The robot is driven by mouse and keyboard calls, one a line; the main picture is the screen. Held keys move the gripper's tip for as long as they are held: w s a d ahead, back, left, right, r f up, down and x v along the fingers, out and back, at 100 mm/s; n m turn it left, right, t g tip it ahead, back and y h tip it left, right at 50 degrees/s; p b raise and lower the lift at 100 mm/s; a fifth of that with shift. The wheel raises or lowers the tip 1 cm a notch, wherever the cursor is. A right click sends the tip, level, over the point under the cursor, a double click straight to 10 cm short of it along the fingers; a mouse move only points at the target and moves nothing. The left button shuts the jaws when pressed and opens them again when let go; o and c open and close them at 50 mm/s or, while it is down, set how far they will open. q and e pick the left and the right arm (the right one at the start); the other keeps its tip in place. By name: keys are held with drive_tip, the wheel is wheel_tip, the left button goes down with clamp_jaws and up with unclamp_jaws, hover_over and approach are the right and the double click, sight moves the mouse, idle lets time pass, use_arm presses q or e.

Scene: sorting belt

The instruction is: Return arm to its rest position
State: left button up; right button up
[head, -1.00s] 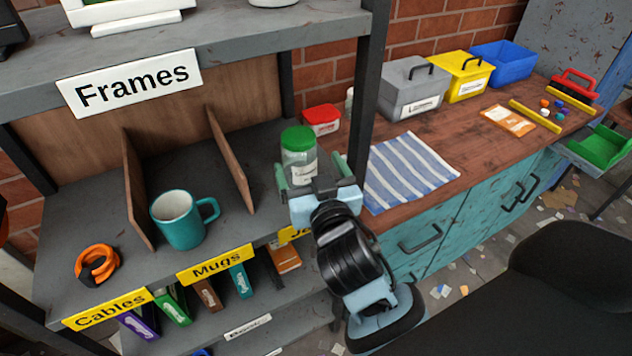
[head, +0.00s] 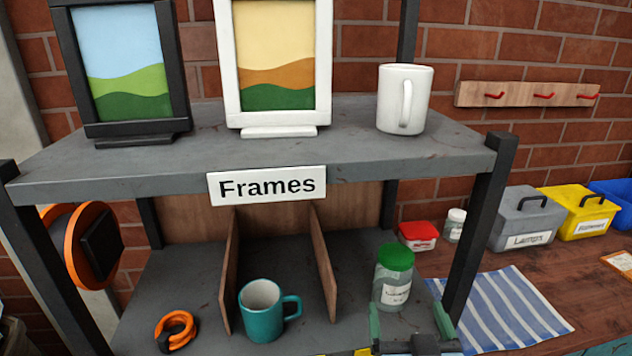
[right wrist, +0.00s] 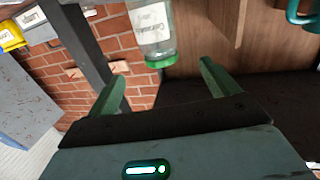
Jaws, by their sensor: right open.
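My right gripper (head: 408,322) is at the lower right of the head view, at the front of the middle shelf. Its two green fingers are apart and nothing is between them. The jar with a green lid (head: 393,278) stands upright on the shelf just beyond the fingers. In the right wrist view the gripper (right wrist: 163,88) is open, and the jar (right wrist: 154,35) appears upside down past the fingertips, apart from them. Most of the right arm is below the head view. My left gripper is not in view.
The shelf holds a teal mug (head: 265,310) between wooden dividers and an orange cable coil (head: 176,331). A shelf post (head: 478,240) stands right of the gripper. Two picture frames and a white mug (head: 404,98) stand on the top shelf. A striped cloth (head: 510,312) lies on the bench.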

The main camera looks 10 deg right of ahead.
drive_tip(key=s+f+n+g+y+p, duration=0.2)
drive_tip(key=s+f+g, duration=0.1)
drive_tip(key=s+f, duration=0.65)
drive_tip(key=s+f+n+g+y+p, duration=0.1)
drive_tip(key=s+f+g+y+p, duration=0.15)
drive_tip(key=s+f, duration=0.7)
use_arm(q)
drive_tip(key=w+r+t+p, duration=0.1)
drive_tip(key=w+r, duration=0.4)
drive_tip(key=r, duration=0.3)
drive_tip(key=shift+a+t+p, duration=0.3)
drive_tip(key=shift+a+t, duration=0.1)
use_arm(e)
drive_tip(key=s+d+f+g, duration=0.1)
drive_tip(key=s+f+g, duration=0.2)
drive_tip(key=s+f, duration=0.5)
drive_tip(key=shift+s+n, duration=0.3)
drive_tip(key=shift+s, duration=0.65)
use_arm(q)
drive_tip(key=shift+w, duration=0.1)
use_arm(e)
drive_tip(key=shift+d+f, duration=0.1)
